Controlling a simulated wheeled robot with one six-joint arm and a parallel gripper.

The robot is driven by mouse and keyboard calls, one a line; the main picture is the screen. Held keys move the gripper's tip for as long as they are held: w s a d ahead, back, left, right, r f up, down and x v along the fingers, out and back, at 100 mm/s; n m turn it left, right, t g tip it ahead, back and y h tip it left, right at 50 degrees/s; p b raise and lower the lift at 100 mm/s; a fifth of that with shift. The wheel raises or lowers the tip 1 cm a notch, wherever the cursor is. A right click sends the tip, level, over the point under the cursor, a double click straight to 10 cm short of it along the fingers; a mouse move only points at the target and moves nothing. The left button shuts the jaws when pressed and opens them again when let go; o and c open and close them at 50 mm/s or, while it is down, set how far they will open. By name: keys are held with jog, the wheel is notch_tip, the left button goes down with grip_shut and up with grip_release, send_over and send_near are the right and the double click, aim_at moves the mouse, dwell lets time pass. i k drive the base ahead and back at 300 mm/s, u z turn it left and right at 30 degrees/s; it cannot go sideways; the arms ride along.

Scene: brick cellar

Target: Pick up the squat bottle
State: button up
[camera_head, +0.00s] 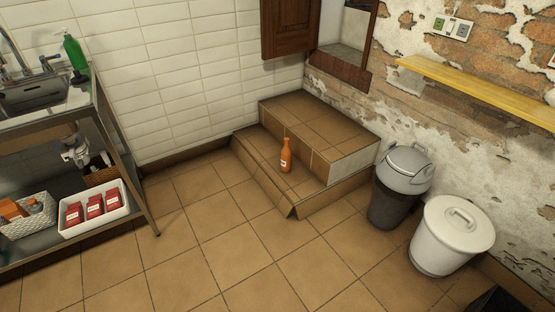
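An orange bottle (286,157) with a narrow neck and a small pale label stands upright on the lower tiled step (265,149) in the corner. I cannot tell for sure which bottle the word squat fits. My gripper is not in view.
A metal sink table (130,175) stands left, with a white tray (97,223) of red boxes and a wicker basket (27,222) on its lower shelf. Two lidded bins, grey (404,170) and white (450,235), stand right. The tiled floor (220,235) between is clear.

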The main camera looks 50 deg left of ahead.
aim_at(286, 151)
jog(key=u, duration=0.8)
jog(key=i, duration=0.75)
jog(key=u, duration=0.95)
jog(key=i, duration=0.3)
jog(key=u, duration=0.4)
jog(key=i, duration=0.35)
jog(key=u, duration=0.8)
jog(key=i, duration=1.6)
jog(key=z, duration=1.05)
jog(key=i, duration=0.8)
jog(key=z, duration=0.9)
